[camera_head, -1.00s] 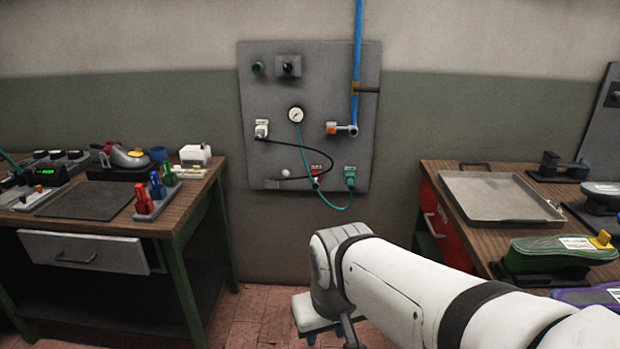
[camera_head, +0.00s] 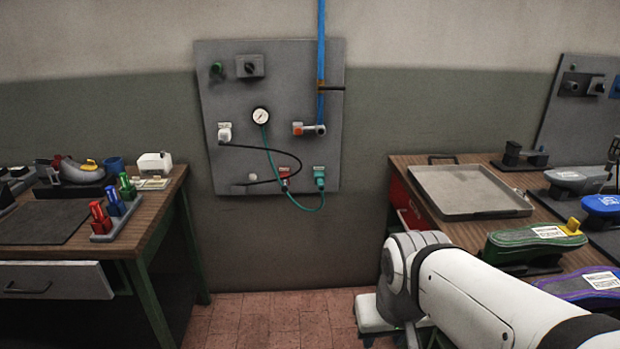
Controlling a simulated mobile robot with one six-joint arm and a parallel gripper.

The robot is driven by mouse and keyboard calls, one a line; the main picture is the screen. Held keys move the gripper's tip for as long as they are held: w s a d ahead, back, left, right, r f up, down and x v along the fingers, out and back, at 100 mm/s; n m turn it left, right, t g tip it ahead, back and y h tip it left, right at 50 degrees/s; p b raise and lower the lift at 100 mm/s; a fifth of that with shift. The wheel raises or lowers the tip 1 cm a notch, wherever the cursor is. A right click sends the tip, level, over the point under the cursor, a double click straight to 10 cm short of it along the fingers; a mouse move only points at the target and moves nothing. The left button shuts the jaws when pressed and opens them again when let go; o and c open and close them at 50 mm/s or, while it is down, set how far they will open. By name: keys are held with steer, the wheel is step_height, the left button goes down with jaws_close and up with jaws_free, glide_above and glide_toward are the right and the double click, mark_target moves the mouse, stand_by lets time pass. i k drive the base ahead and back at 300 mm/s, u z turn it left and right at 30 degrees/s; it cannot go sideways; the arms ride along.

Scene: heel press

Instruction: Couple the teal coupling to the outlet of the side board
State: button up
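The grey side board (camera_head: 215,85) hangs on the far wall, left of the picture's middle. A teal coupling (camera_head: 319,177) is at its lower right, with a teal hose (camera_head: 305,208) looping from it up to the round gauge (camera_head: 261,116). A red fitting (camera_head: 285,180) is just left of the coupling. A white fitting with an orange end (camera_head: 310,129) is at the foot of the blue pipe (camera_head: 321,45). I cannot tell whether the coupling is seated, or which fitting is the outlet. My arm shows at lower right, well short of the board; my gripper is not clearly visible.
A bench (camera_head: 160,215) with red, blue and green small items stands at left. A bench at right holds a grey tray (camera_head: 425,190) and shoe-shaped pieces (camera_head: 530,243). Tiled floor (camera_head: 270,320) is clear between them. A black cable (camera_head: 290,155) crosses the board.

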mark_target(320, 186)
steer(key=u, duration=0.05)
steer(key=i, duration=1.65)
steer(key=z, duration=0.05)
